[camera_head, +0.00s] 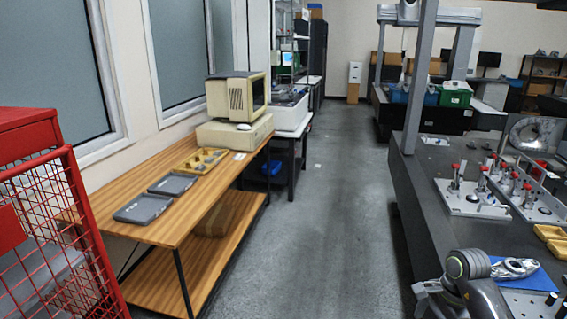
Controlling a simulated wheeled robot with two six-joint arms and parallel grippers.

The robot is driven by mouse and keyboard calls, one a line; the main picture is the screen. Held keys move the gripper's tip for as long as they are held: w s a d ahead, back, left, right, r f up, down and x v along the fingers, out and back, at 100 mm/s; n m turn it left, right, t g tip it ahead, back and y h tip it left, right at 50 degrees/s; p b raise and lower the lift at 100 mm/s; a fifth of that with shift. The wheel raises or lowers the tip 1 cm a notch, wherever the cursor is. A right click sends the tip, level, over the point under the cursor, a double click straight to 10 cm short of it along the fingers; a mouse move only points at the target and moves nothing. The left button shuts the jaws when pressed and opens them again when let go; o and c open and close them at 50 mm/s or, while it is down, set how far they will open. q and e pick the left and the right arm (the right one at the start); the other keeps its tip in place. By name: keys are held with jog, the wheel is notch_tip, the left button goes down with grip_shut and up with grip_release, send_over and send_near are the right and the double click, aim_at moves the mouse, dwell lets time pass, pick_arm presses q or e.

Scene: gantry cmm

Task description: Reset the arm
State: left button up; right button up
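A grey arm of mine, my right arm (480,288), shows at the bottom right, folded, with a pale yellow-green ring at its joint. It appears in front of the dark table's near edge. The small grey end at its left (428,293) looks like my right gripper, partly cut off by the bottom edge; I cannot make out its fingers or anything held. My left arm and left gripper are not in view.
A dark table (415,190) with metal fixtures (470,200) and a blue mat (530,276) stands at right. A wooden bench (160,222) with trays and an old computer (235,97) lines the left. A red mesh cage (60,230) is near left. The grey aisle (325,220) is clear.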

jog(key=s+a+f+m+t+y, duration=0.1)
jog(key=a+f+m+t+y, duration=1.2)
jog(key=m, duration=0.8)
jog(key=s+d+f+m+g+h, duration=0.1)
jog(key=s+d+f+m+h, duration=0.4)
jog(key=f+m, duration=0.3)
jog(key=s+d+f+m+g+h, duration=0.1)
jog(key=s+d+f+m+h, duration=0.3)
jog(key=s+f+m, duration=0.45)
jog(key=s+d+f+m+g+h, duration=0.25)
jog(key=s+f+m+h, duration=0.3)
jog(key=f+m, duration=0.3)
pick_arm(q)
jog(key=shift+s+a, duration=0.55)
pick_arm(e)
jog(key=s+a+f+m+g, duration=0.1)
jog(key=s+f+m+g, duration=0.2)
jog(key=s, duration=0.9)
jog(key=s+a+f+m+g, duration=0.1)
jog(key=s+f+m+g, duration=0.3)
jog(key=s, duration=0.9)
jog(key=f+m+h, duration=0.1)
jog(key=m, duration=0.2)
jog(key=shift+a+f, duration=0.35)
jog(key=shift+a, duration=0.05)
